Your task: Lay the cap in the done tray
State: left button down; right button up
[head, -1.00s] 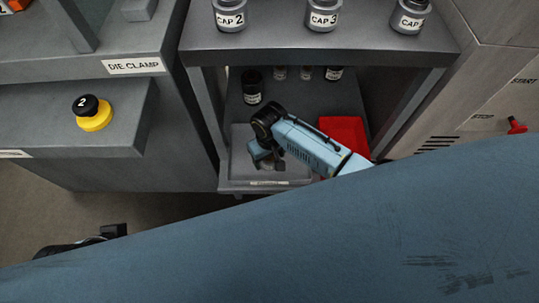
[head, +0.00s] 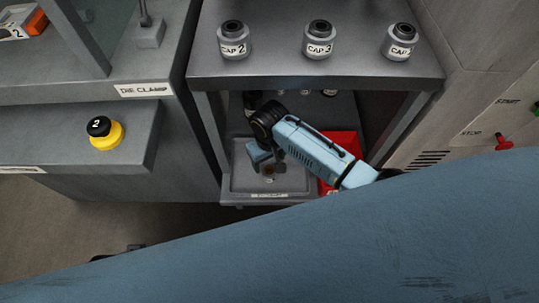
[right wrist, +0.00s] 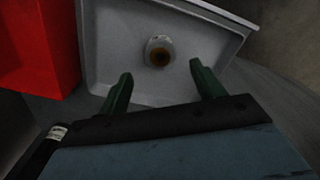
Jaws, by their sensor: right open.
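A small pale cap (right wrist: 158,52) with a brown centre lies on the floor of a light grey tray (right wrist: 100,60) in the right wrist view. In the head view the cap (head: 269,172) is a small dark and brown spot in the tray (head: 237,185), whose front label is too small to read. My right gripper (right wrist: 160,88) is open, its two green fingers apart, with the cap beyond and between their tips and not gripped. In the head view the right gripper (head: 262,158) hangs over the tray. My left gripper (head: 118,251) barely shows, mostly hidden behind my blue arm.
A red bin (head: 345,143) stands right of the tray; it also shows in the right wrist view (right wrist: 35,45). The shelf above (head: 275,68) holds CAP 2 (head: 233,45), CAP 3 (head: 319,45) and another jar (head: 399,42). A yellow knob (head: 105,136) sits on the left ledge.

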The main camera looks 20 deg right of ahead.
jog(key=shift+r, duration=0.15)
jog(key=shift+s, duration=0.2)
jog(key=s+d+r+t+y, duration=0.2)
jog(key=s+r+t, duration=0.2)
jog(key=s, duration=0.1)
jog(key=s+d+f+g+h, duration=0.1)
jog(key=s+d+f, duration=0.5)
jog(key=s+d, duration=0.6)
jog(key=shift+s+m+h, duration=0.2)
jog(key=shift+m+h, duration=0.1)
jog(key=shift+h, duration=0.5)
jog(key=shift+p, duration=0.3)
